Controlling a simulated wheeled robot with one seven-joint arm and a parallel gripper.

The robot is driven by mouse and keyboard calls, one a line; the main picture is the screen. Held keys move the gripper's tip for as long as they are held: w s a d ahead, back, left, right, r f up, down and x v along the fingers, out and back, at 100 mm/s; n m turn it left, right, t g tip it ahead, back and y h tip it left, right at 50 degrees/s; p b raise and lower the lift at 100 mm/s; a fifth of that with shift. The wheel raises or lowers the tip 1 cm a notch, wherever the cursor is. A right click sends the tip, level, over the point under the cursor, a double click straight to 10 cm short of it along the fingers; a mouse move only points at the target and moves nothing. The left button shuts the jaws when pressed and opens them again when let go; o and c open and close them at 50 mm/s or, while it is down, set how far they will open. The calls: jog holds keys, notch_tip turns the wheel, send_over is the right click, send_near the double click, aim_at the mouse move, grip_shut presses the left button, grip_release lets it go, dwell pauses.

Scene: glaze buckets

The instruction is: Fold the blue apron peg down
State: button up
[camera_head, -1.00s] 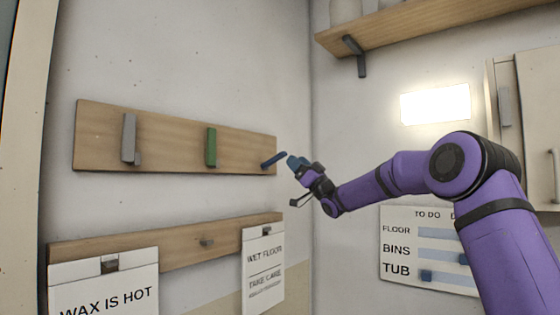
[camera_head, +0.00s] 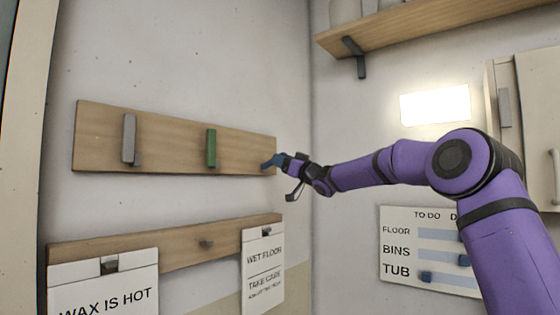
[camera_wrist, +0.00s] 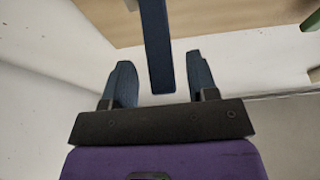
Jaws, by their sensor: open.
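The blue apron peg (camera_head: 267,164) sticks out from the right end of the upper wooden board (camera_head: 245,142). In the wrist view the peg (camera_wrist: 157,45) is a long dark-blue bar that passes between my two fingers. My gripper (camera_head: 277,160) is at the peg's outer end in the head view. In the wrist view my gripper (camera_wrist: 160,62) is open, with a visible gap on each side of the peg. In the head view the fingers hide the peg's tip.
A green peg (camera_head: 211,148) and a grey peg (camera_head: 129,139) lie upright against the same board. A lower board (camera_head: 180,246) carries hanging signs. The room's corner and a TO DO board (camera_head: 425,250) are to the right. A shelf (camera_head: 420,27) is above.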

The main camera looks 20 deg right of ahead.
jog(key=shift+x, duration=0.9)
grip_shut()
jog(key=shift+s+d+f+t+y, duration=0.1)
jog(key=shift+s+f+t+y, duration=0.1)
jog(key=shift+f+t+y, duration=0.9)
jog(key=shift+r, duration=0.15)
grip_release()
